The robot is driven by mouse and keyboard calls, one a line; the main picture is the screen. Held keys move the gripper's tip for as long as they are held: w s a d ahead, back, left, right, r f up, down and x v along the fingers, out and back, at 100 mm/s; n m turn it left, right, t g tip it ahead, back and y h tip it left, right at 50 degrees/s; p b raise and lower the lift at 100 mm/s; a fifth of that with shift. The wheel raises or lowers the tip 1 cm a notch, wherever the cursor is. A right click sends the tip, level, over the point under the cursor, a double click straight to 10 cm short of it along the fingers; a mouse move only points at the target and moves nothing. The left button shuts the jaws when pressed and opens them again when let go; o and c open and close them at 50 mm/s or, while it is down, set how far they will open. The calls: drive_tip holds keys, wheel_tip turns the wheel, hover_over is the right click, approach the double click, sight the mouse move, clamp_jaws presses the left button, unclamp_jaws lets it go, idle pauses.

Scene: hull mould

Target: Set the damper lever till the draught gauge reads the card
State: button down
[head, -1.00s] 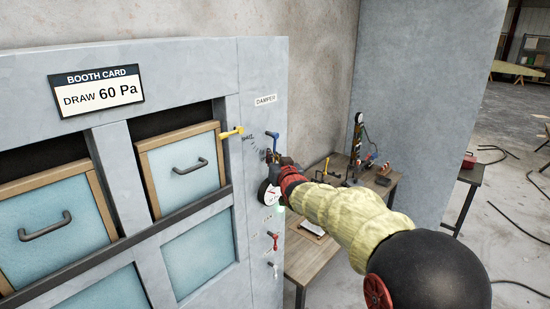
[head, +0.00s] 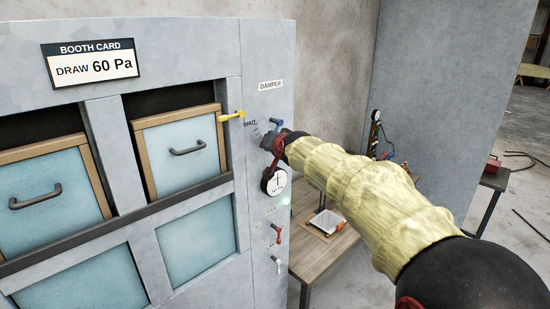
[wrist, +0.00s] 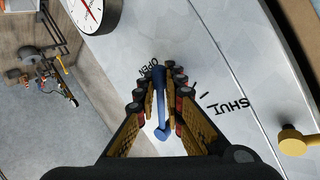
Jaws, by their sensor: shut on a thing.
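The blue damper lever (head: 276,122) is on the grey booth panel, under the DAMPER label (head: 270,85). In the wrist view the blue lever (wrist: 161,105) lies between the fingers of my gripper (wrist: 160,88), which is shut on it. Its inner end is by the word OPEN (wrist: 149,69); SHUT (wrist: 229,105) is off to the right. In the head view my gripper (head: 272,143) partly hides the lever. The round white draught gauge (head: 275,181) is just below; its figures are too small to read. The booth card (head: 92,64) reads DRAW 60 Pa.
A yellow handle (head: 231,116) sticks out left of the lever. A red lever (head: 276,233) and a white one (head: 277,264) sit below the gauge. A wooden bench (head: 325,252) with tools stands to the right.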

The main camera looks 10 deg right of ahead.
drive_tip(key=shift+s+a+r+m, duration=0.15)
drive_tip(key=shift+a+r+m, duration=0.05)
drive_tip(key=shift+r+m, duration=0.2)
drive_tip(key=shift+a+r+g+y, duration=0.1)
drive_tip(key=shift+g+y, duration=0.2)
idle(0.3)
drive_tip(key=c, duration=2.2)
unclamp_jaws()
drive_tip(key=shift+s, duration=0.1)
drive_tip(key=shift+o, duration=0.2)
drive_tip(key=v, duration=1.2)
